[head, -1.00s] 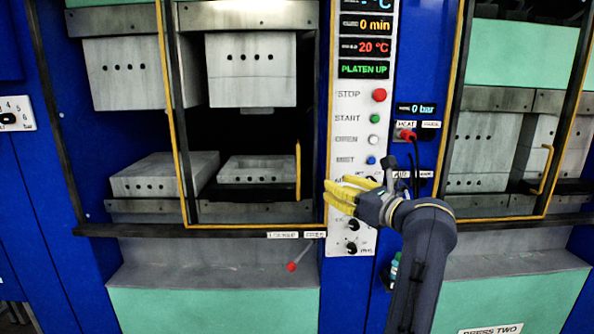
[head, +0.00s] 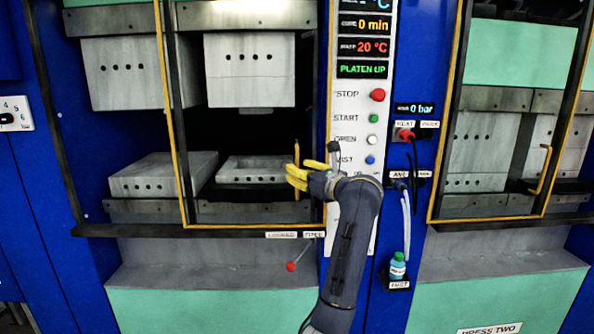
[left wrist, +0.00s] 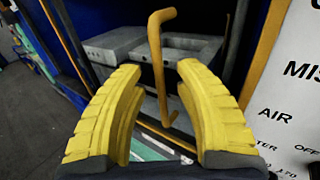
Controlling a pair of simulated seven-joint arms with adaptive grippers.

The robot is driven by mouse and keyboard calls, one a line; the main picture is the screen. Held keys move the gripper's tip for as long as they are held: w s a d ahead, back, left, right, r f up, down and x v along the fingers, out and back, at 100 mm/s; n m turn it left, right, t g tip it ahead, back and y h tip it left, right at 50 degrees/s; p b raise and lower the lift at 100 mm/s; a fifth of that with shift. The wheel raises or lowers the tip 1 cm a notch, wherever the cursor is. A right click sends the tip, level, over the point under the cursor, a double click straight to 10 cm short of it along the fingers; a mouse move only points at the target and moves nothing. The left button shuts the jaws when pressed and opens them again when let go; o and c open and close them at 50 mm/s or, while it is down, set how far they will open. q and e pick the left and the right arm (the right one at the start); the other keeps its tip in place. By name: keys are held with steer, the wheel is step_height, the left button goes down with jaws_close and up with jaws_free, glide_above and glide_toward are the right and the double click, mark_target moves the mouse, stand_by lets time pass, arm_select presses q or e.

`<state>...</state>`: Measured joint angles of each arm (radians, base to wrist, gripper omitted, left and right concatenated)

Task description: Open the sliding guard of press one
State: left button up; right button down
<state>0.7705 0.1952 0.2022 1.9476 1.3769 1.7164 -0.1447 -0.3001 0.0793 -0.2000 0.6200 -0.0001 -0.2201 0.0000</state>
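The sliding guard of press one is a clear panel in a dark frame with yellow edging (head: 177,150), standing across the right part of the press opening. Its yellow bar handle (head: 297,150) stands upright near the guard's right side, and also shows in the left wrist view (left wrist: 156,65). My left gripper (head: 293,178) is at the lower part of this handle in the head view. In the left wrist view its yellow fingers (left wrist: 158,105) are apart, with the handle ahead and between them; I cannot tell whether they touch it. My right gripper is not in view.
The control panel (head: 350,110) with buttons and displays is just right of the guard. A red-knobbed lever (head: 291,267) sticks out below the guard rail. A small bottle (head: 397,266) stands on a holder to the right. Press two's guard (head: 440,150) is further right.

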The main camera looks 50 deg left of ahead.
arm_select(q)
steer(key=shift+a, duration=0.65)
jaws_close()
